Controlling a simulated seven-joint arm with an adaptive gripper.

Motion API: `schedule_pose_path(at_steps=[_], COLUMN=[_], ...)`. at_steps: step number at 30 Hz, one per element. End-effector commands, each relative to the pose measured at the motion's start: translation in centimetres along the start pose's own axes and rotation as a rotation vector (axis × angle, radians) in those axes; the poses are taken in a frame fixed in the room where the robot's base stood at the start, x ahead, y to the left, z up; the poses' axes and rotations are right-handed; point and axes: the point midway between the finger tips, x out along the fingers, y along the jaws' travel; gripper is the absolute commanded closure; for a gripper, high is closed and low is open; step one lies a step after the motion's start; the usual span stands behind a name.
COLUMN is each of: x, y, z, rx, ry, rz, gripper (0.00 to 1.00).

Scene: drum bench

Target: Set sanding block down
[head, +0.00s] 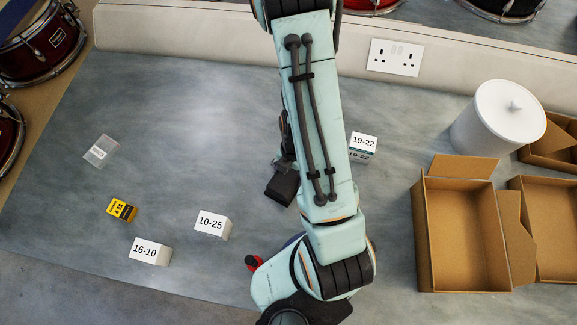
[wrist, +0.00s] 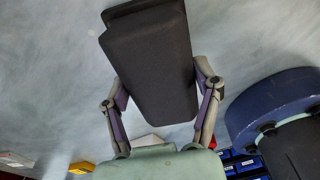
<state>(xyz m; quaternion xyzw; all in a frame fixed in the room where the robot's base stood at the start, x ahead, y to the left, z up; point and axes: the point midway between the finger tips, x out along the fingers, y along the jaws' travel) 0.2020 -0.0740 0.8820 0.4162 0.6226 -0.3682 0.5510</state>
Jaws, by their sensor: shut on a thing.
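The sanding block is a dark grey, nearly black block (head: 282,187). In the head view it shows just left of my arm, over the middle of the bench, and is partly covered by my gripper (head: 286,163). In the wrist view the block (wrist: 150,60) fills the upper middle. My gripper (wrist: 162,92) is shut on it, with one finger against each long side. I cannot tell for sure whether the block touches the bench top or is held above it.
White boxes marked 10-25 (head: 212,224), 16-10 (head: 150,251) and 19-22 (head: 363,143), a yellow box (head: 122,209) and a clear case (head: 101,151) stand on the bench (head: 200,130). A white canister (head: 490,125) and open cartons (head: 435,235) are right.

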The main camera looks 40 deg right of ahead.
Motion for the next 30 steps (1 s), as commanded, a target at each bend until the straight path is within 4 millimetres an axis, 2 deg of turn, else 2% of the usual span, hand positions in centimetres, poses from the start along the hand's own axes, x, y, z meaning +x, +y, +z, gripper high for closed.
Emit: schedule_pose_path(at_steps=[3,4,6,16,20,23,30], x=[0.2,0.3,0.2,0.2,-0.5,-1.9,-7.0], y=[0.0,0.0,0.0,0.0,0.1,0.1,0.1], z=[0.0,0.0,0.0,0.0,0.1,0.1,0.1], rx=[0.0,0.0,0.0,0.0,0.0,0.0,-0.001], ry=[0.001,0.001,0.0,0.0,-0.003,-0.005,-0.006], rz=[-0.001,-0.001,-0.001,-0.001,0.002,0.003,0.006], gripper=[0.77,0.33,0.11,0.1,0.1,0.1,0.1])
